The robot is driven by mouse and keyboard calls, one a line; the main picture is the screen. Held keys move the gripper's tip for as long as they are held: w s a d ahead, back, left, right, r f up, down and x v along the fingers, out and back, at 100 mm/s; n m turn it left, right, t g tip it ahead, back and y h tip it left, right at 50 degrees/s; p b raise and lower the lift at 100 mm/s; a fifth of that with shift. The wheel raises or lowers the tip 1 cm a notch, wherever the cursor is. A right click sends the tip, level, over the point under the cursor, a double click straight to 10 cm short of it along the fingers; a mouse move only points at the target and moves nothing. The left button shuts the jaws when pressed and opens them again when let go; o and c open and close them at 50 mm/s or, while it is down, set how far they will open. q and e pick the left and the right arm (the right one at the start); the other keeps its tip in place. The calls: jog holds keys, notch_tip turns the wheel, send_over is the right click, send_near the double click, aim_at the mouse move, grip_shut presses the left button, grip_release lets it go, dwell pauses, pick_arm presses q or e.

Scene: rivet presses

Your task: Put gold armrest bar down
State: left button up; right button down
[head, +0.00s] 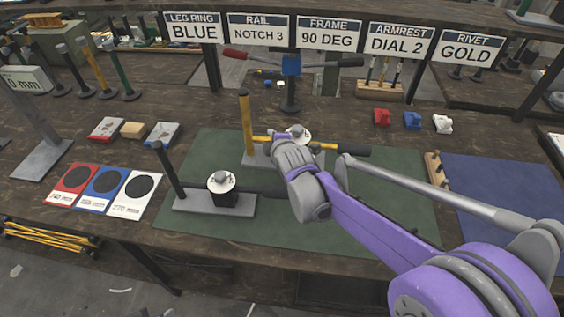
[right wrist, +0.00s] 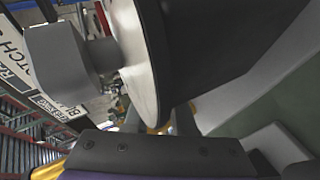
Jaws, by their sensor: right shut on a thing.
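My right gripper (head: 291,147) is shut on a thin gold bar (head: 323,146), which shows on both sides of it and lies roughly level. It is over the far rivet press, whose grey base (head: 253,158) carries an upright gold post (head: 246,118) and a white dial (head: 298,131). The gripper hides much of this press and the middle of the bar. In the right wrist view, a large dark cylinder with a white disc (right wrist: 140,55) and a grey knob (right wrist: 60,62) fills the space close by. Whether the bar touches the press cannot be told. The left gripper is not in view.
A nearer press (head: 215,203) with a black post stands on the green mat (head: 330,225). Red, blue and white dial cards (head: 100,185) lie left. A blue mat (head: 505,195) lies right. Signs (head: 401,41) reading Dial 2 and Gold hang at the back.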

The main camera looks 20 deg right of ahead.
notch_tip(320, 180, down, 3)
jog(key=shift+s+r, duration=0.15)
jog(key=shift+f+b, duration=0.45)
jog(key=shift+f, duration=1.6)
jog(key=shift+f, duration=0.2)
jog(key=c, duration=0.8)
grip_release()
jog(key=shift+o, duration=0.2)
jog(key=shift+r, duration=0.15)
jog(key=shift+s+r, duration=0.1)
jog(key=shift+r, duration=0.1)
jog(key=p+v, duration=0.1)
jog(key=v, duration=1)
jog(key=shift+s, duration=0.3)
jog(key=shift+a+r+p, duration=0.1)
jog(key=shift+p, duration=0.2)
